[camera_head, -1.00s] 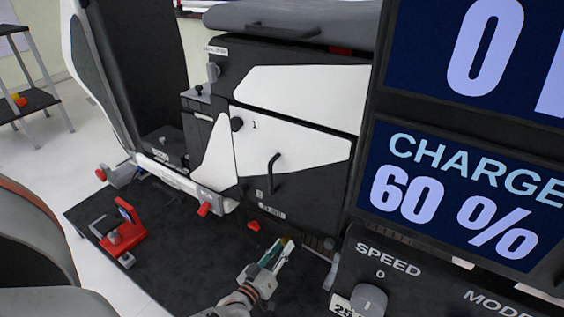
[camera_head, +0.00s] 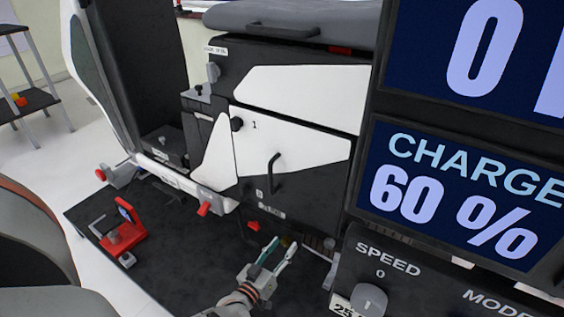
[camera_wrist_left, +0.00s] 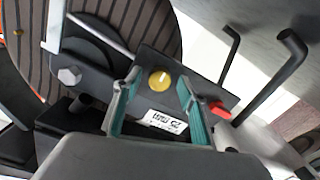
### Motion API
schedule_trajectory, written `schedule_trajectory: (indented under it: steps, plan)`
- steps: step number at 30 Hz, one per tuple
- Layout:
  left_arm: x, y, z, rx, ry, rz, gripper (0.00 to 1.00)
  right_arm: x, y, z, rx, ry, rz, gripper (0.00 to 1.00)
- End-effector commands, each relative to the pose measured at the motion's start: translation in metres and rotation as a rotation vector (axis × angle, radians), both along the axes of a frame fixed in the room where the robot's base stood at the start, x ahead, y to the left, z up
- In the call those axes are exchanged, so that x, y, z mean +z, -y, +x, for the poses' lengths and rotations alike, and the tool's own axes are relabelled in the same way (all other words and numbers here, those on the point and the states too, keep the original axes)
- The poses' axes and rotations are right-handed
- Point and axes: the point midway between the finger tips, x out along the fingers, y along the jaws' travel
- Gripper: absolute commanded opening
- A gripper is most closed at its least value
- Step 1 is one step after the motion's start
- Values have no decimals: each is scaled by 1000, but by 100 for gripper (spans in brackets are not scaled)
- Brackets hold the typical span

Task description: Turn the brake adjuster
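The brake adjuster appears to be the small round brass-yellow knob (camera_wrist_left: 160,79) on a dark block with a white label in the left wrist view. In the head view only a small yellowish spot shows near the fingertips. My left gripper (camera_head: 283,244) is open and empty, low at the foot of the black chassis. In the left wrist view its two teal fingers (camera_wrist_left: 157,80) stand on either side of the knob with a gap to each. I cannot tell how far the tips are from it in depth. My right gripper is not in view.
A ribbed wheel (camera_wrist_left: 130,25) and a dark hub with a bolt are close by in the left wrist view. A red tab (camera_wrist_left: 219,110) and bent rods (camera_wrist_left: 272,75) are at right. In the head view a speed panel (camera_head: 375,270) stands right of my gripper; a red clamp (camera_head: 125,232) is left.

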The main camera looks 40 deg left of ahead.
Motion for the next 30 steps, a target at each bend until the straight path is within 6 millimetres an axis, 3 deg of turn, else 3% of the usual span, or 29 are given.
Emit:
schedule_trajectory:
  steps: [8, 13, 24, 30]
  plan:
    - [0, 0, 0, 0, 0, -1, 41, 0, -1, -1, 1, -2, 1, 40]
    - [-1, 3, -12, -1, -2, -1, 41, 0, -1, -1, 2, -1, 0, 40]
    - [-1, 20, -82, 0, -3, -1, 41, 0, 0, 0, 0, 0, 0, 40]
    - [0, 26, -108, 0, -1, 0, 41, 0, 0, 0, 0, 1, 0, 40]
